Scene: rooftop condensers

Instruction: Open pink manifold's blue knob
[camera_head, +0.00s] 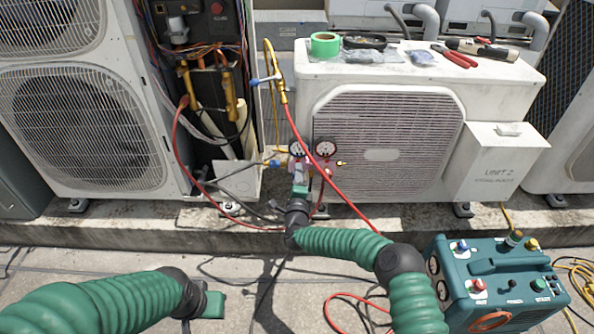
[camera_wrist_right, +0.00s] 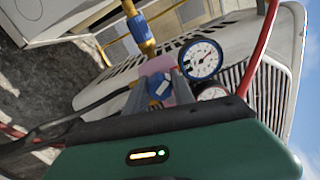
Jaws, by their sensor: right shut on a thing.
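The pink manifold (camera_head: 312,168), with two round gauges (camera_head: 325,148), hangs in front of the white condenser. Its pink body (camera_wrist_right: 157,66) also shows in the right wrist view. My right gripper (camera_head: 300,178) reaches up to the manifold from below. In the right wrist view its two grey fingers (camera_wrist_right: 160,92) are shut on the blue knob (camera_wrist_right: 158,84), one on each side. In the head view the gripper hides most of the knob. My left gripper (camera_head: 211,304) is low at the left over the paving, apart from the manifold; its fingers are not clear.
A red hose (camera_head: 313,155) crosses in front of the manifold, and dark hoses run to its left. An opened unit (camera_head: 205,85) with wires and pipes stands at left. A teal machine (camera_head: 498,285) sits at lower right. Tape and tools lie on the white condenser (camera_head: 400,72).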

